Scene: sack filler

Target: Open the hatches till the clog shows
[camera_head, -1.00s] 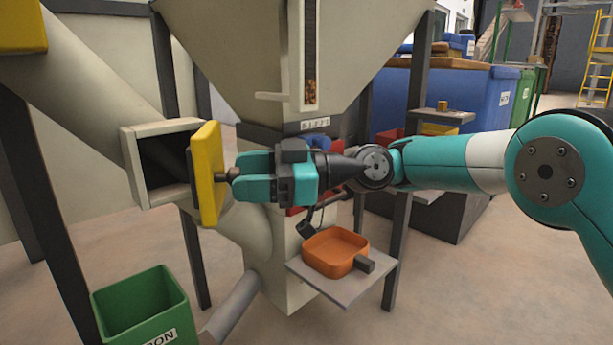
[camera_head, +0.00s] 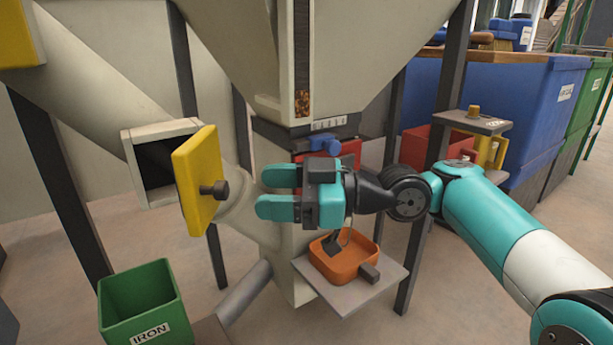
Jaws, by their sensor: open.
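A yellow hatch (camera_head: 196,178) with a dark knob (camera_head: 214,189) stands swung open at the mouth of a square port (camera_head: 160,163) on the slanted chute. The port's inside looks dark, and I see no clog in it. A second yellow hatch (camera_head: 20,36) is at the upper left, cut by the picture edge; I cannot tell its state. A red panel (camera_head: 345,152) on the hopper's lower body is partly hidden behind my gripper. My gripper (camera_head: 268,192) is open and empty, its fingers pointing left, to the right of the knob and apart from it.
An orange tray (camera_head: 343,262) sits on a small shelf (camera_head: 340,297) below my gripper. A green bin marked IRON (camera_head: 145,300) stands at the lower left. Dark frame legs (camera_head: 58,178) stand around the hopper (camera_head: 230,40). A blue bin (camera_head: 545,110) is at the right.

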